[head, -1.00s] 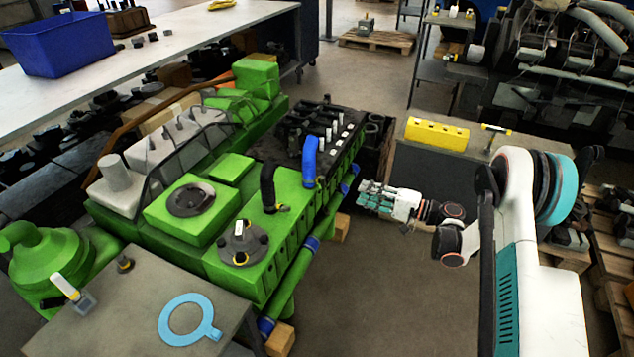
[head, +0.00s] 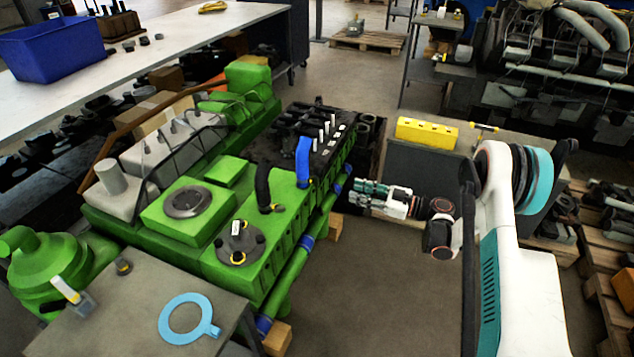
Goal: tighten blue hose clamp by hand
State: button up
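The blue hose (head: 303,160) stands upright on top of the green engine (head: 220,225), near its right side. My gripper (head: 358,192) is right of the blue hose, beside the engine's right edge, apart from the hose in the picture and pointing left. Its fingers are small and seen from the side, so I cannot tell whether they are open or shut.
A grey table (head: 115,310) in front holds a light-blue ring (head: 187,332). A yellow block (head: 427,133) sits on the grey bench at right. A green pipe with blue bands (head: 295,262) runs along the engine's right side. The floor (head: 375,285) right of the engine is clear.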

aim_at(318, 180)
jog(key=b+x, duration=0.3)
jog(key=x, duration=1)
jog(key=shift+w+a+b, duration=0.1)
jog(key=shift+a+b, duration=0.15)
jog(key=shift+b, duration=0.15)
grip_shut()
